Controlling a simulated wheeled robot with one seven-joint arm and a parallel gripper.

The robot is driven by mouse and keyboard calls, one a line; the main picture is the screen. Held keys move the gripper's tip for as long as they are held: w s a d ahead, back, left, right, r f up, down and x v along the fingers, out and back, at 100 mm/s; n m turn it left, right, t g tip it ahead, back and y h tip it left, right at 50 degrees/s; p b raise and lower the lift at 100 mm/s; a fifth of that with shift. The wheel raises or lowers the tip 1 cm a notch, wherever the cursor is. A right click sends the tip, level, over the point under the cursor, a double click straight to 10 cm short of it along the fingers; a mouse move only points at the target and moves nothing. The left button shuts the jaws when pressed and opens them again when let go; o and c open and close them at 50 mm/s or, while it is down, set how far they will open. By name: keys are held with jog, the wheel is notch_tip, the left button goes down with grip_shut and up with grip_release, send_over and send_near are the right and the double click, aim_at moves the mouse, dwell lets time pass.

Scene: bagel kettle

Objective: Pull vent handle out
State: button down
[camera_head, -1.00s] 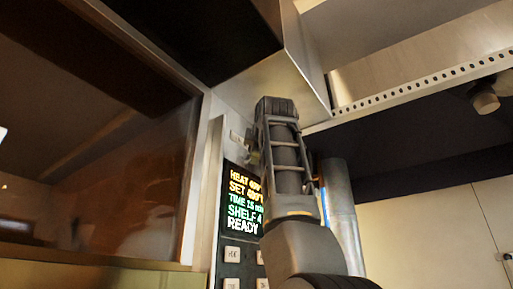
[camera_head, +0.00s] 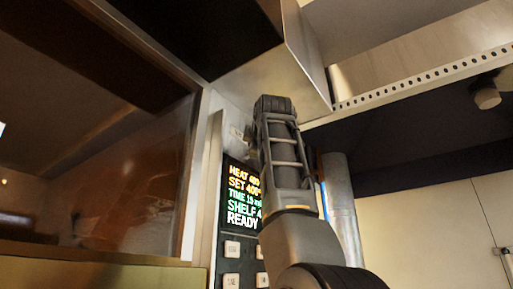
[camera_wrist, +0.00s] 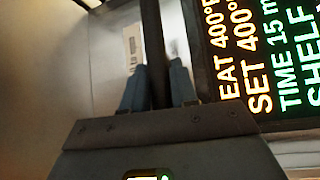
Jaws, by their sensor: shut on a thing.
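In the wrist view, my gripper (camera_wrist: 160,88) is shut on a thin dark bar, the vent handle (camera_wrist: 153,40), which runs up between the two fingers. A light panel with a small label plate lies behind it. In the head view, my arm covers the handle, and the fingertips are hidden behind my wrist beside the oven's front panel.
A lit display (camera_head: 240,196) reading HEAT, SET, TIME, SHELF and READY is close beside my gripper, with buttons (camera_head: 232,248) below. A glass oven door (camera_head: 110,190) is to the left. A metal hood (camera_head: 275,75) hangs above; a metal cylinder (camera_head: 340,200) stands to the right.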

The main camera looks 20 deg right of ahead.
jog(key=s+d+b, duration=0.3)
jog(key=s+d, duration=0.1)
jog(key=s, duration=0.1)
jog(key=shift+s+d, duration=0.15)
jog(key=shift+s, duration=0.25)
jog(key=shift+f, duration=0.15)
jog(key=c, duration=1)
grip_release()
jog(key=shift+s, duration=0.1)
jog(key=r+b+v, duration=0.1)
jog(key=b+v, duration=0.2)
jog(key=v, duration=0.4)
jog(key=shift+s+f, duration=0.4)
jog(key=shift+f, duration=0.05)
